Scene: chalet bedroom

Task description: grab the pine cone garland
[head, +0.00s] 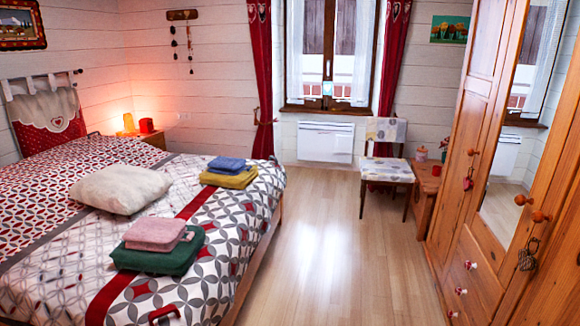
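Two thin dark strings with small brown pieces hang from a wooden peg rack (182,15) on the far white plank wall, left of the window. The longer right-hand string (190,50) looks like the pine cone garland, but it is too small to be sure. The shorter string (174,42) hangs beside it. Both hang free above the bedside lamp area, beyond the bed. Neither of my grippers shows in the head view.
The bed (245,240) fills the left, with a pillow (120,189) and folded towels (158,250). The wood floor (315,240) is clear between bed and wardrobe (480,250). A chair (388,172) stands near the window. A lit lamp (128,122) glows in the corner.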

